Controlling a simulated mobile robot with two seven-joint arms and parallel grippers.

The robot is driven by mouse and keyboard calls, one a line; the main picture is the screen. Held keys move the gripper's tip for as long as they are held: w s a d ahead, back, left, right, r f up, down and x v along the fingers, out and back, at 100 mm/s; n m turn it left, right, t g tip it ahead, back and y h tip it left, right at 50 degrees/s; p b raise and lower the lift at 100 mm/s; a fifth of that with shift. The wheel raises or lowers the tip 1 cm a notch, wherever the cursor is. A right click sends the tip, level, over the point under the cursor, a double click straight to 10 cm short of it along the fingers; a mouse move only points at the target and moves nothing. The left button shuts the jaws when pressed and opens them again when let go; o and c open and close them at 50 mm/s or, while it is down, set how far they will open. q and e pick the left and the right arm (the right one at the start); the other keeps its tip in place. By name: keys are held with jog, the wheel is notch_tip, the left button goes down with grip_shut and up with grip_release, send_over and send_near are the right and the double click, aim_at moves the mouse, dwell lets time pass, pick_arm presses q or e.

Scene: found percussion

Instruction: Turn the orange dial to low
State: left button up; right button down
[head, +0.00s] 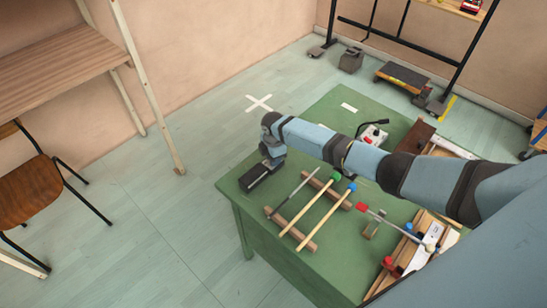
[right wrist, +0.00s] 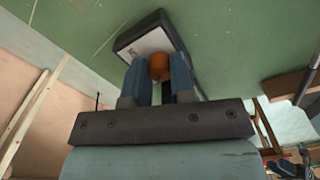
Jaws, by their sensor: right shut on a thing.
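The orange dial (right wrist: 159,67) shows in the right wrist view on a dark box (right wrist: 127,44) with a pale face. My right gripper (right wrist: 160,80) is shut on the dial, with one blue-grey finger at each side of it. The dial's pointer and any markings cannot be read. In the head view the dark box (head: 254,177) sits near the left corner of the green table, and my right gripper (head: 272,160) is down at it, hiding the dial. My left gripper is in neither view.
On the green table (head: 330,112), mallets with green (head: 335,176) and blue (head: 352,187) heads lie across wooden bars (head: 293,229) close to the box. A white device (head: 374,135) stands behind my right arm. Wooden trays with tools (head: 410,250) fill the right side.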

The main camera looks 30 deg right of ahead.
jog(key=c, duration=1)
grip_release()
jog(key=shift+r, duration=0.1)
notch_tip(320, 180, up, 14)
jog(key=shift+f, duration=0.15)
